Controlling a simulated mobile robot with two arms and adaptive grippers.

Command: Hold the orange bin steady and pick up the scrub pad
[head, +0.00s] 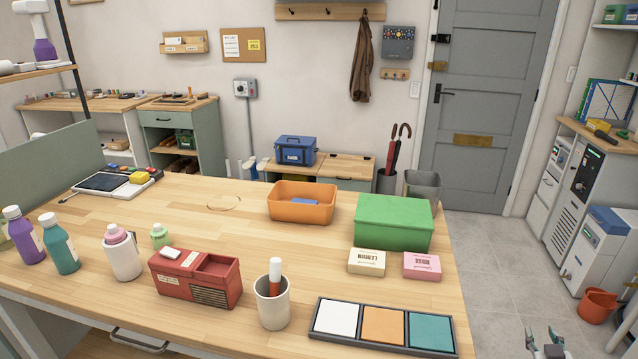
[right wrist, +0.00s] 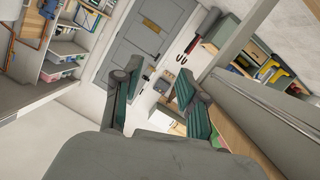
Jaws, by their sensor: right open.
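The orange bin (head: 300,213) stands upright on the wooden table, left of a green box. A small blue piece (head: 304,201) shows inside it, low against the inner wall; it may be the scrub pad, but its rim-level view is too small to be sure. My right gripper (head: 543,341) is at the bottom right edge of the head view, off the table's right side and well away from the bin. It is open and empty, as the right wrist view (right wrist: 154,88) also shows. My left gripper is not in view.
The green box (head: 394,222) stands right of the bin, with soap boxes (head: 367,262) in front of it. A red box (head: 195,278), a white cup (head: 272,305) and a sample tray (head: 325,340) line the table's front. The wooden table (head: 225,230) is clear left of the bin.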

